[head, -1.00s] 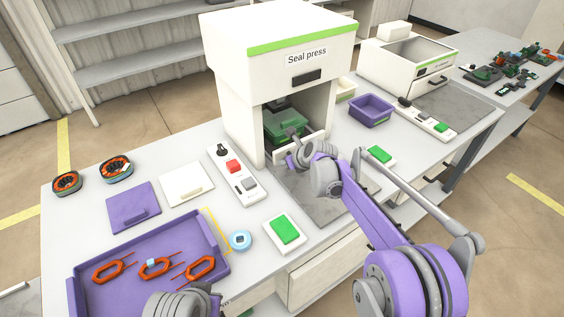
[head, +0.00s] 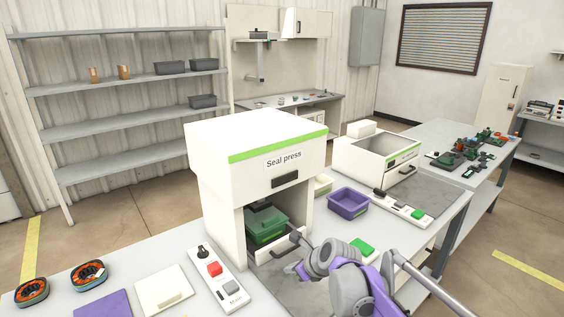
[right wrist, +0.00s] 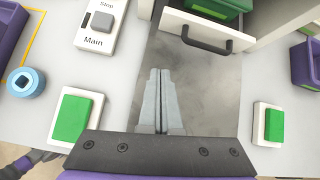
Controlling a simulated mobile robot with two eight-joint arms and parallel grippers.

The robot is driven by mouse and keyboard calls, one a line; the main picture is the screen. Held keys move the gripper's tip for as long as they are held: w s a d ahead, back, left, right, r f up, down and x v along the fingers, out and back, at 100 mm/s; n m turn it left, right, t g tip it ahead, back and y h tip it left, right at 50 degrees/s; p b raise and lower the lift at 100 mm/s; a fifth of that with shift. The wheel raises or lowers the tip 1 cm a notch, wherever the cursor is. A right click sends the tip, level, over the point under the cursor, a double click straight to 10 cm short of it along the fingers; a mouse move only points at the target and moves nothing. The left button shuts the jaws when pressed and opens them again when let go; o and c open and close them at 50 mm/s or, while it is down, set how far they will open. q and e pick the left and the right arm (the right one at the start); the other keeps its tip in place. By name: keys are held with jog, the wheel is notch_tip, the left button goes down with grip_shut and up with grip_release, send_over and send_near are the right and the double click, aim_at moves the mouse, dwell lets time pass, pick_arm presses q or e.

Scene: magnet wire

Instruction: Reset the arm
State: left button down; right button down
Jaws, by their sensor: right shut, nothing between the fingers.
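My right gripper (right wrist: 161,100) is shut and empty in the right wrist view, its fingers together over the grey metal plate (right wrist: 205,82) in front of the seal press. In the head view my right arm (head: 335,262) comes in from the lower right, with its gripper end near the front of the press. The white seal press (head: 262,160) stands on the table with its drawer (head: 275,252) partly out. A green container (head: 266,224) sits inside the press opening. My left gripper is out of view.
A control strip (head: 217,277) with a red button stands left of the press. A purple bin (head: 348,204) and a second machine (head: 376,160) stand to the right. Two orange-and-black coils (head: 88,274) lie at the left. A blue ring (right wrist: 26,82) and green-topped pads (right wrist: 73,118) flank my gripper.

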jog(key=s+d+n+h+p, duration=0.1)
jog(key=s+d+n+p, duration=0.1)
jog(key=s+d+n, duration=0.3)
jog(key=s+d+f+n+g+h+p, duration=0.1)
jog(key=s+d+n, duration=0.4)
jog(key=s+n, duration=0.7)
jog(key=s+d+n+h+p, duration=0.2)
jog(key=s+d+n, duration=0.3)
jog(key=s+n, duration=0.4)
jog(key=s+h, duration=0.1)
jog(key=s, duration=0.6)
jog(key=shift+s+f+p, duration=0.25)
jog(key=shift+s+p, duration=0.15)
